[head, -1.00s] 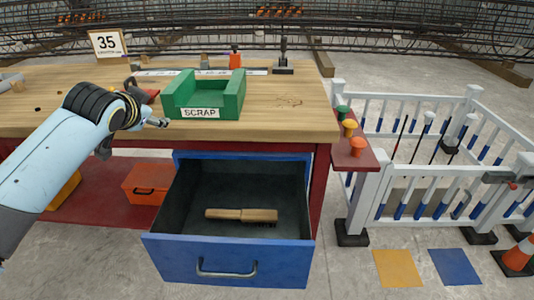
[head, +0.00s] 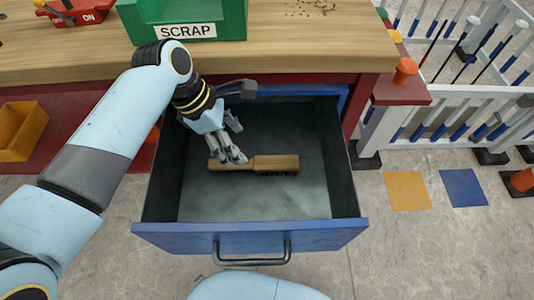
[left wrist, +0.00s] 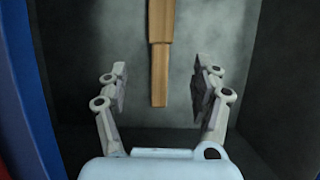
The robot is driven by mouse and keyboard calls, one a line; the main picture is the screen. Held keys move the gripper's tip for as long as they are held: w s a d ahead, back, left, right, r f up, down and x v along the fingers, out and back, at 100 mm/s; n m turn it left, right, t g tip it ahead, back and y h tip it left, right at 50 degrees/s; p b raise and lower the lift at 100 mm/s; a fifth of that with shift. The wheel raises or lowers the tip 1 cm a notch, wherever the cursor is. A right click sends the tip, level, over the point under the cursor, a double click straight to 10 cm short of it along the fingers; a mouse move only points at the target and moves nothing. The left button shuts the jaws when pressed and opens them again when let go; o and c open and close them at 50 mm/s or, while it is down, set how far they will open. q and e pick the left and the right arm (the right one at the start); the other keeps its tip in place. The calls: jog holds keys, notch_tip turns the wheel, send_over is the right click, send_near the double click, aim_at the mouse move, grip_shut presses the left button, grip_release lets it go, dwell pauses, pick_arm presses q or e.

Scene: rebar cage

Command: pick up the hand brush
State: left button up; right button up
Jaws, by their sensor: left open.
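The hand brush (head: 275,163) has a wooden handle and dark bristles. It lies in the open blue drawer (head: 250,238), handle end to the left, in the head view. My left gripper (head: 236,144) is inside the drawer at the handle end. In the left wrist view the gripper (left wrist: 160,92) is open, with one finger on each side of the end of the brush handle (left wrist: 160,75). A gap shows between the handle and both fingers. The bristles are mostly hidden under the brush. My right gripper is not in view.
The drawer walls stand close around the gripper. On the bench (head: 300,50) above is a green SCRAP bin (head: 190,22). A red shelf with an orange knob (head: 405,71) and a white fence (head: 440,105) are at the right. A yellow bin (head: 20,132) is at the left.

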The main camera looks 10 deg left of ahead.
aim_at(253, 162)
pick_arm(q)
jog(key=b+x, duration=0.1)
jog(key=x, duration=0.3)
jog(key=shift+d+f+b, duration=0.1)
jog(key=shift+f+b, duration=0.15)
jog(key=shift+b, duration=0.05)
jog(key=shift+b+x, duration=0.4)
jog(key=shift+x, duration=0.45)
jog(key=b+x, duration=0.2)
jog(key=x, duration=0.2)
jog(key=shift+f, duration=0.15)
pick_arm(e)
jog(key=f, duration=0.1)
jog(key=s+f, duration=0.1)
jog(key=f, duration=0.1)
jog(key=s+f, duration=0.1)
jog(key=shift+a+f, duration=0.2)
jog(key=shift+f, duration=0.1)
pick_arm(q)
jog(key=c, duration=0.9)
grip_shut()
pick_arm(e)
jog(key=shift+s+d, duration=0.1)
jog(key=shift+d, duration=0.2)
